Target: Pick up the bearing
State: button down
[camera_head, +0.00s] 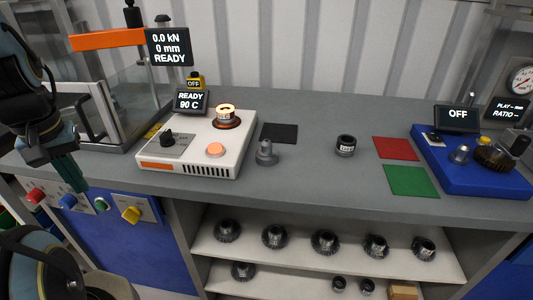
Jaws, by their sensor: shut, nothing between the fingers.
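A dark ring-shaped bearing (346,146) with a white label stands on the grey bench, right of the middle. A similar labelled ring (226,113) with an orange-lit top sits on the round plate of the white heater (198,143), whose display reads READY 90 C. I cannot tell which one the task names. My gripper (78,186) hangs at the far left, in front of the bench edge. Its teal fingers point down, shut and empty, well apart from both rings.
A grey stepped part (266,153) stands beside the heater. Black (280,133), red (396,149) and green (411,181) mats lie on the bench. A press (110,90) is at left, a blue fixture (470,165) at right. Several gears line the shelf (335,262) below.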

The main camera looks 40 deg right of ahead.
aim_at(225, 118)
jog(key=l+u, duration=0.3)
jog(key=l, duration=0.4)
jog(key=k+l+u, duration=0.15)
jog(key=l+u, duration=0.15)
jog(key=l, duration=0.35)
